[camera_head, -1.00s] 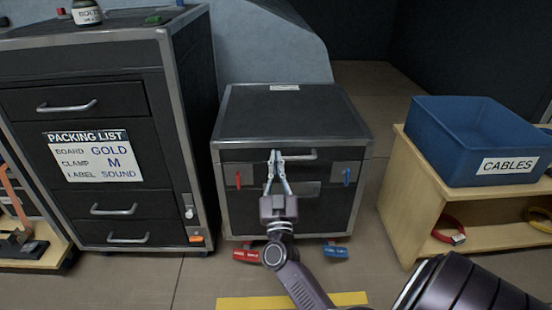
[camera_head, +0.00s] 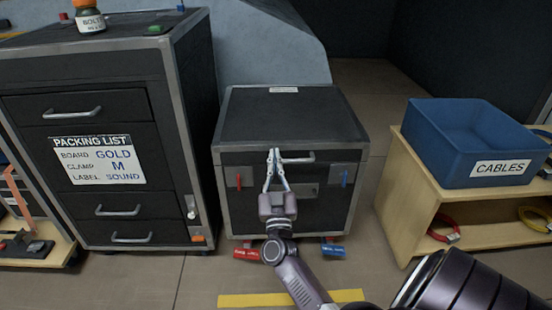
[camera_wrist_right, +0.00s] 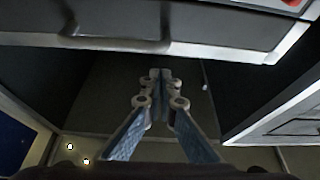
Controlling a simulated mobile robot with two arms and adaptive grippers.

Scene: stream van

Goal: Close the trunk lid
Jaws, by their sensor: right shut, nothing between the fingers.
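The trunk is a black case with grey metal edges in the middle of the head view. Its lid (camera_head: 285,115) lies flat on top of the body, and I see no clear gap at the front. A silver handle (camera_head: 300,158) is on the lid's front edge. My right gripper (camera_head: 274,152) is in front of the trunk, fingertips together and empty, at the left end of the handle. Whether it touches is unclear. In the right wrist view the fingertips (camera_wrist_right: 155,74) meet just past a dark panel with a light edge (camera_wrist_right: 140,50). My left gripper is out of view.
A tall black drawer cabinet (camera_head: 110,222) with a packing list (camera_head: 97,160) stands close on the left. A wooden shelf (camera_head: 405,205) with a blue cables bin (camera_head: 435,145) stands on the right.

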